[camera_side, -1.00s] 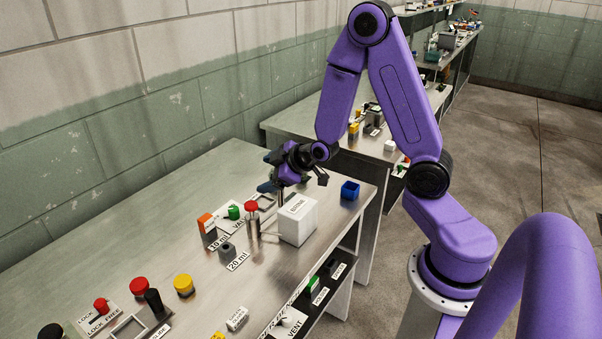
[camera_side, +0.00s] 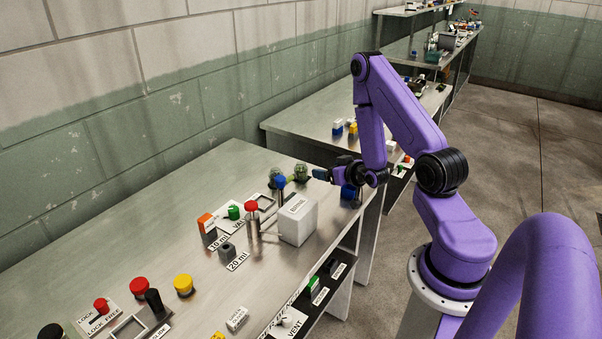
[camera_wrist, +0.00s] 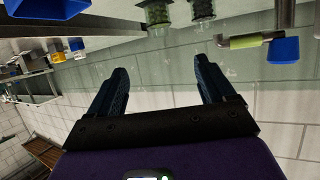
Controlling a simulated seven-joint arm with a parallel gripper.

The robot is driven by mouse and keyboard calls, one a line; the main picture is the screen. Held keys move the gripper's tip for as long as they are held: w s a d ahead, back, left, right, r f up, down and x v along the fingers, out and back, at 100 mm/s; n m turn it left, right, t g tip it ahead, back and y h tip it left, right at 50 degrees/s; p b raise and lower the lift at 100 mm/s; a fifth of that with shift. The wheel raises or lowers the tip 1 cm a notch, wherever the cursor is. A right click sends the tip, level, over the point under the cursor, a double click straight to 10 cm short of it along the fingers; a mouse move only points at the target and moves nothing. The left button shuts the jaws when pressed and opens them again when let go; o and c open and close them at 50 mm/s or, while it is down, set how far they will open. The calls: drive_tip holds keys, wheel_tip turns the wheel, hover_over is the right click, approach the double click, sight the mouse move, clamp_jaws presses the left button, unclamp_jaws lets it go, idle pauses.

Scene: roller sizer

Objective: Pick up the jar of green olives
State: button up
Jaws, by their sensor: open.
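Two small glass jars with greenish contents stand on the bench behind the white box, a left jar (camera_side: 275,176) and a right jar (camera_side: 302,171). In the wrist view they show at the top edge, one lighter green (camera_wrist: 157,12) and one darker (camera_wrist: 202,9). I cannot read labels or tell surely which holds green olives. My gripper (camera_side: 318,174) is open and empty, to the right of the jars, its fingers pointing left towards them. In the wrist view both fingers (camera_wrist: 162,70) are spread with nothing between them, and the jars lie beyond the tips.
A blue-topped part (camera_side: 281,182) with a green handle (camera_wrist: 245,41) stands close to the jars. The white box (camera_side: 298,220) and red-topped post (camera_side: 252,207) stand in front. A blue open box (camera_side: 347,191) sits beneath my wrist. The bench behind the jars looks clear.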

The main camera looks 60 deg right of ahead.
sight(303, 165)
drive_tip(key=x, duration=1.7)
drive_tip(key=c, duration=1.1)
